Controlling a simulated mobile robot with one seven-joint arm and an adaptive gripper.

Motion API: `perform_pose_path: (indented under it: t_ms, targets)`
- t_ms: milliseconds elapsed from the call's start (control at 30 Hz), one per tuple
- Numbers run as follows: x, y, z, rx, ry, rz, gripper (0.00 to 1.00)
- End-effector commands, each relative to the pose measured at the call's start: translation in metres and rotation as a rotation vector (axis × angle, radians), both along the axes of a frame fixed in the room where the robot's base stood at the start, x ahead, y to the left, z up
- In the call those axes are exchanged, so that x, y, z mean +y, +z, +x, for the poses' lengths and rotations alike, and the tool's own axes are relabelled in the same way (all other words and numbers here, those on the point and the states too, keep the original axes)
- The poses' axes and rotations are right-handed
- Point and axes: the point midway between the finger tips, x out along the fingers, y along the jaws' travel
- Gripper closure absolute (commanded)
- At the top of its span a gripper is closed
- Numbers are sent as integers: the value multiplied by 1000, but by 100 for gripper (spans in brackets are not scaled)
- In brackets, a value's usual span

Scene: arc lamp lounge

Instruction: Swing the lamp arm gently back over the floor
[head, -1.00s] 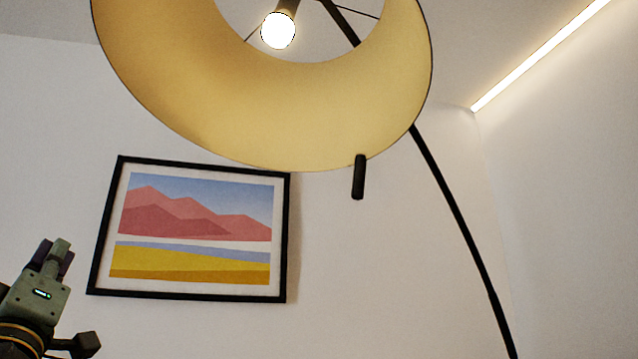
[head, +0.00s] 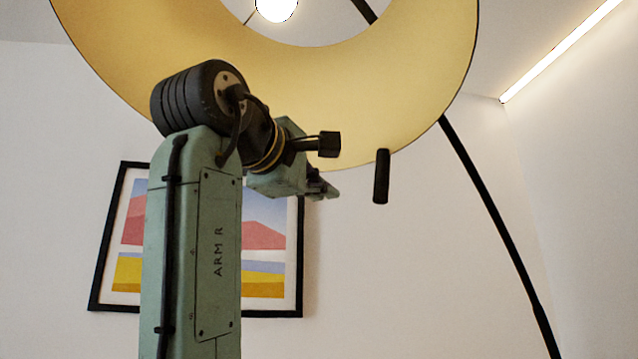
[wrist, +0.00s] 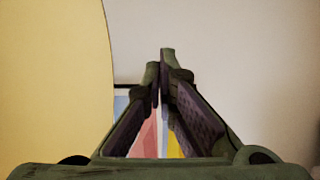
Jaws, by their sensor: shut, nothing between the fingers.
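The lamp's wide shade (head: 420,70), cream-yellow inside, hangs across the top of the head view with a lit bulb (head: 276,6) in it. A short black handle (head: 381,176) hangs from the shade's lower rim. The dark curved lamp arm (head: 490,205) runs down to the right behind the shade. My gripper (head: 330,191) is left of the handle and apart from it, its fingers closed and empty. In the wrist view my gripper's fingers (wrist: 160,62) meet at the tips, and the shade (wrist: 50,80) fills the left side. The handle is not visible there.
A framed landscape picture (head: 273,313) hangs on the wall behind my arm, partly hidden by it. A light strip (head: 560,50) runs along the ceiling edge at upper right. The space right of the handle is clear apart from the lamp arm.

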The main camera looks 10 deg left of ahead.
Motion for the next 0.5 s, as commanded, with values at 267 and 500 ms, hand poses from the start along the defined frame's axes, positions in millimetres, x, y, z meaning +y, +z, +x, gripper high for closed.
perform_pose_path:
  t_ms: [267,500]
  targets:
    - [-20,4,59,2,1,1,100]
    - [-45,2,40,-3,2,2,100]
